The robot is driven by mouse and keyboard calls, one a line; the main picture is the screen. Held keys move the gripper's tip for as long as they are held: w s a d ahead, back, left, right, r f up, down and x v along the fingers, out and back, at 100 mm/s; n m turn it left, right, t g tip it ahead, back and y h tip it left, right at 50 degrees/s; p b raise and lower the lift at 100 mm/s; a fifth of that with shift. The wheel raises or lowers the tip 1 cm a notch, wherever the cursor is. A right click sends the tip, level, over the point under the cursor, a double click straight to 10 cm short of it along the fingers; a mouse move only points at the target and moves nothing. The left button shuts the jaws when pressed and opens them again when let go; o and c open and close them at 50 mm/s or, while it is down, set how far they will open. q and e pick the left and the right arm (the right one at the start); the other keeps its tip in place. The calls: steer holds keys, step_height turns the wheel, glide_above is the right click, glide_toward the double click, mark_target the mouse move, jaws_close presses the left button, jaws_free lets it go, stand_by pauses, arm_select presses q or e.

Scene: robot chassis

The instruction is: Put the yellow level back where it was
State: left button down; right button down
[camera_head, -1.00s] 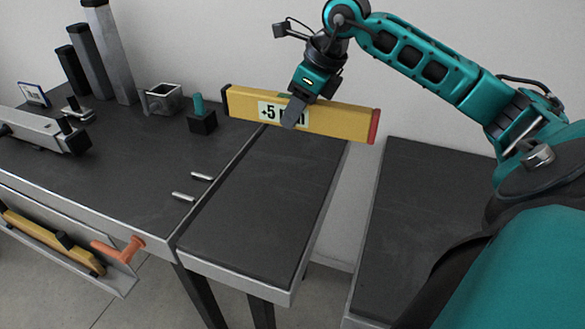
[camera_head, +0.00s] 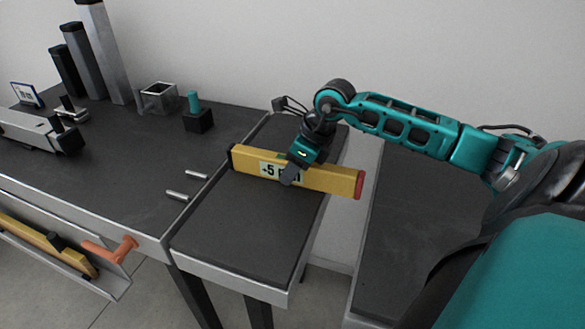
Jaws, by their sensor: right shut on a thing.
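The yellow level (camera_head: 327,178) is a long bar with a black left end, a red right end and a white "+5" label. My right gripper (camera_head: 290,176) is shut on it near its middle. The level lies across the far part of the narrow dark-topped table (camera_head: 235,235), its right end reaching past that table's right edge. I cannot tell whether it touches the surface. The gripper hides part of the label. My left gripper is not in view.
The left bench (camera_head: 95,165) holds a black block with a teal peg (camera_head: 197,119), an open metal box (camera_head: 158,98), several columns (camera_head: 84,62) and two small pins (camera_head: 186,185). Another yellow bar (camera_head: 45,245) sits on a lower rack beside an orange handle (camera_head: 110,250). The narrow table's front is clear.

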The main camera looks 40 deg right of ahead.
steer(key=shift+r, duration=0.1)
steer(key=c, duration=1.2)
jaws_free()
steer(key=o, duration=0.5)
